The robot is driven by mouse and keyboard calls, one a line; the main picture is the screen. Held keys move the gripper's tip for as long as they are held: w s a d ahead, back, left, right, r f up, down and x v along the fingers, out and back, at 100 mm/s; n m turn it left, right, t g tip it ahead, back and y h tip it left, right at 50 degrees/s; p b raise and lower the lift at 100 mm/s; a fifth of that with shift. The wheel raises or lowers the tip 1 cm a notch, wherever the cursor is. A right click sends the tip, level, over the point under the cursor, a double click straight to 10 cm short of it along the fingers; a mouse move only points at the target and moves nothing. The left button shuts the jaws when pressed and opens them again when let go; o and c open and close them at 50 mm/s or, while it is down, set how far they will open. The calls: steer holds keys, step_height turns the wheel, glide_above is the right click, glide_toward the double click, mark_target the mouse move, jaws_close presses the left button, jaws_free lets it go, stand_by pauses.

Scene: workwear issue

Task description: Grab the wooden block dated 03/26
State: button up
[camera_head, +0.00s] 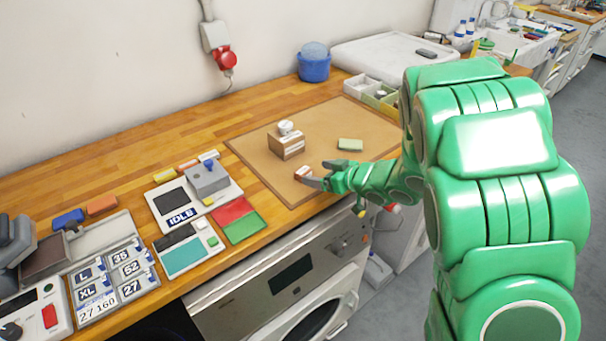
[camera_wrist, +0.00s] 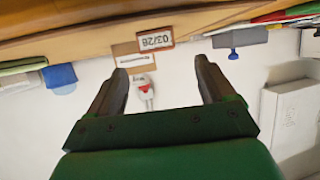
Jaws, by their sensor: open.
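A small wooden block (camera_head: 303,172) with a white label lies on the brown board (camera_head: 245,148), near its front left edge. In the wrist view this block (camera_wrist: 155,40) appears upside down, with a date label that seems to begin 03/2; I cannot read its last digit surely. My gripper (camera_head: 322,174) is open and low over the board, its fingers close to the block. In the wrist view the gripper (camera_wrist: 160,68) has its fingers spread, with the block beyond the tips and roughly between them. I cannot tell whether a finger touches it.
A larger cardboard box (camera_head: 287,146) with a white item (camera_head: 285,127) on top stands behind the block. A flat green piece (camera_head: 350,144) lies to the right. A grey device (camera_head: 207,180) with a blue knob and a red-green pad (camera_head: 238,220) are left.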

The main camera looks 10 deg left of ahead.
mark_target(306, 172)
steer(key=shift+f+x, duration=0.15)
steer(key=shift+x, duration=1.65)
steer(key=shift+f+x, duration=0.2)
steer(key=shift+x, duration=1.6)
steer(key=shift+d, duration=0.15)
steer(key=c, duration=1)
steer(key=shift+c, duration=0.2)
steer(key=shift+r, duration=0.1)
steer(key=shift+r, duration=0.5)
step_height(306, 172, up, 2)
steer(key=shift+r, duration=0.15)
steer(key=s+d+r, duration=0.4)
steer(key=s+r, duration=0.4)
steer(key=s, duration=0.3)
steer(key=shift+s+r, duration=0.2)
steer(key=shift+r, duration=0.2)
